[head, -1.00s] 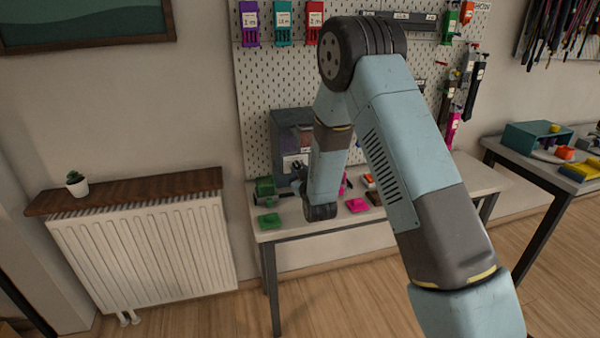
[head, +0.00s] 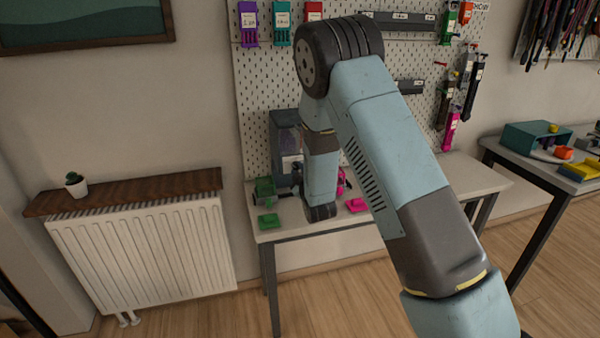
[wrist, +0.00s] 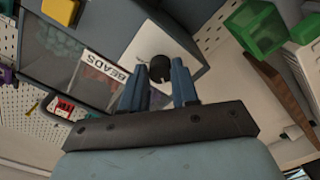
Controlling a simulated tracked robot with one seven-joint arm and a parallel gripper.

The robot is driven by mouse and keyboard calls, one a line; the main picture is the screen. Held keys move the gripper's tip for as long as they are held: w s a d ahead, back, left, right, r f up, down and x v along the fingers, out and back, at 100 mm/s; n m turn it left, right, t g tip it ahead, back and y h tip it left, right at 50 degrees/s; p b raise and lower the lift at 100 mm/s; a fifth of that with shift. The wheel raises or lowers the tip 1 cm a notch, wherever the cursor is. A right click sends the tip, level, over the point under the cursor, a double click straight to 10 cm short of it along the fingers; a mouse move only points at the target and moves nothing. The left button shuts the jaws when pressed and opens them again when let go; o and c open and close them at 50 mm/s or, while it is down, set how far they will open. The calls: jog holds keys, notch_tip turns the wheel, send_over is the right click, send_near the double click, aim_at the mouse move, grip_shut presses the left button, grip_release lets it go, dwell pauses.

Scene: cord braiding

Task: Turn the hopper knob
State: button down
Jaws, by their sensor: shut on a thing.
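The hopper (head: 284,142) is a grey box with a clear front, standing against the pegboard on the table. In the wrist view its front (wrist: 75,60) carries a white label reading "BEADS". The dark round knob (wrist: 157,70) sits on a pale panel next to the label. My gripper (wrist: 159,75) is at the knob, with its two blue fingers on either side of it and closed on it.
A green bin (head: 264,188) and a green piece (head: 269,221) are on the table left of my arm. A pink piece (head: 356,205) lies to the right. A second table (head: 535,175) with a teal box stands at the right. The table's right part is clear.

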jog(key=shift+a+f, duration=0.1)
jog(key=c, duration=0.8)
grip_release()
jog(key=shift+c, duration=0.2)
jog(key=shift+s, duration=0.1)
jog(key=v, duration=1.3)
jog(key=shift+s, duration=0.3)
